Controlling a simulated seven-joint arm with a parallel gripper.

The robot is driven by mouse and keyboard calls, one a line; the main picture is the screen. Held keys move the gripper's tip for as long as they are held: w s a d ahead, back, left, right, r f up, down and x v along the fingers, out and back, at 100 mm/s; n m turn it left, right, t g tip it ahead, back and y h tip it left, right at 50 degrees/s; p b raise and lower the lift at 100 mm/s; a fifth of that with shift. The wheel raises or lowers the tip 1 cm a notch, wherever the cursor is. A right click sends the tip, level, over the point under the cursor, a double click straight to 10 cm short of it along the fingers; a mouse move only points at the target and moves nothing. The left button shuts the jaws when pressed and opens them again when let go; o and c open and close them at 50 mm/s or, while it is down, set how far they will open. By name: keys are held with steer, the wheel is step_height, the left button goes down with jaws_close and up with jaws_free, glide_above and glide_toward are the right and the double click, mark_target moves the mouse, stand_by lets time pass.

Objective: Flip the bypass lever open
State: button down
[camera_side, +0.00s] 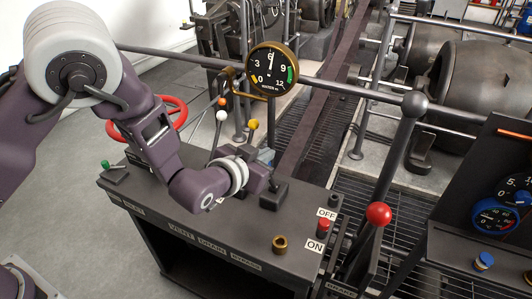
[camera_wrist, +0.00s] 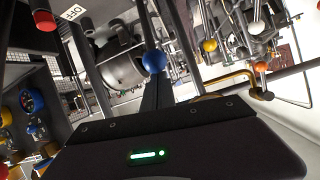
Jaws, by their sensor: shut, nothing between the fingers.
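The bypass lever appears to be the blue-knobbed lever (camera_wrist: 154,62); its rod runs upward from the knob in the wrist view. In the side view it is mostly hidden by my gripper, above a dark base block (camera_side: 274,195) at the right of the lever row. The BYPASS label (camera_side: 245,266) is on the console's front edge. My gripper (camera_wrist: 155,92) is shut and empty, with its fingers close to the blue knob; I cannot tell whether they touch. In the side view my gripper (camera_side: 263,177) is low over the console, its fingertips unclear.
White (camera_side: 221,116) and yellow (camera_side: 253,124) lever knobs stand left of my gripper. A green-knobbed lever (camera_side: 105,164) lies low at the console's left. A round gauge (camera_side: 271,70) rises behind.

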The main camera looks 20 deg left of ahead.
steer(key=shift+s+f, duration=0.4)
steer(key=shift+s, duration=0.25)
steer(key=shift+s+f, duration=0.35)
steer(key=shift+s, duration=0.3)
steer(key=shift+s+f, duration=0.4)
steer(key=shift+s, duration=0.25)
step_height(320, 180, up, 4)
steer(key=w, duration=0.2)
steer(key=s+d+f+v, duration=0.1)
steer(key=v, duration=0.8)
steer(key=s+a+r+n+g+h, duration=0.25)
steer(key=s+a+r+g, duration=0.25)
steer(key=a+r, duration=0.3)
steer(key=s+a+r+g+y, duration=0.1)
steer(key=s+a+r, duration=0.1)
steer(key=s+a, duration=0.3)
steer(key=s+a+r+g+y, duration=0.1)
steer(key=s+a, duration=0.4)
steer(key=s, duration=0.8)
steer(key=shift+s+r+g+y, duration=0.35)
steer(key=shift+r+g+y, duration=0.05)
steer(key=shift+r+y, duration=0.4)
